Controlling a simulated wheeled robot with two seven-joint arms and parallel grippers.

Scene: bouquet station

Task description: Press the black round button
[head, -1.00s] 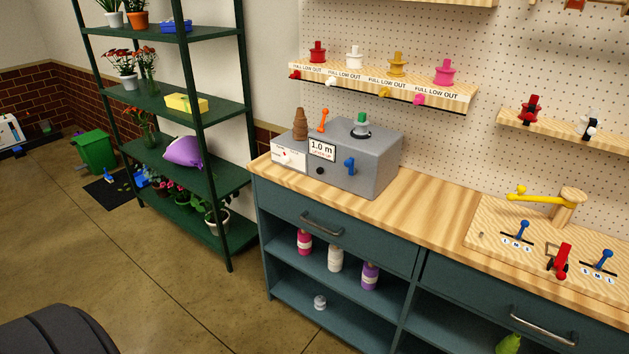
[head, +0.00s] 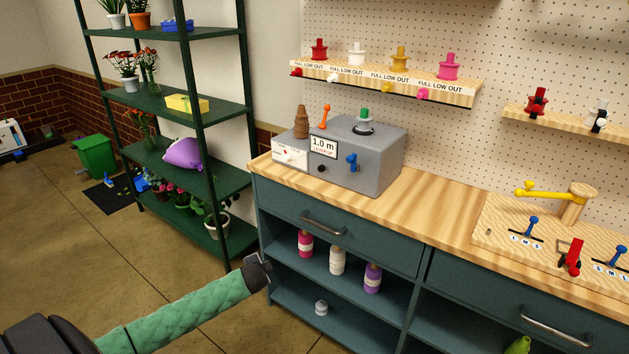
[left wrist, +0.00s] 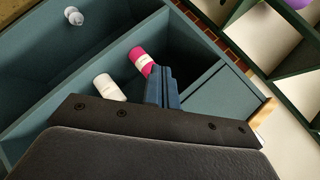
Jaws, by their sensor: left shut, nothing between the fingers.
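The black round button (head: 321,168) is a small dark disc low on the front face of the grey machine (head: 378,166), below the "1.0 m" display and left of the blue lever. The machine stands on the left end of the wooden counter. My left gripper (head: 258,271) is in front of the cabinet, below the counter top and well short of the button. In the left wrist view its fingers (left wrist: 162,86) are together and empty, with the cabinet shelves behind. The button is not visible in the left wrist view. My right gripper is in neither view.
The counter's front edge and a drawer handle (head: 323,223) lie between my left gripper and the machine. Bottles, such as the pink one (head: 305,243), stand on the open shelf. A green rack (head: 203,95) stands at left. An orange lever (head: 323,116) rises from the machine.

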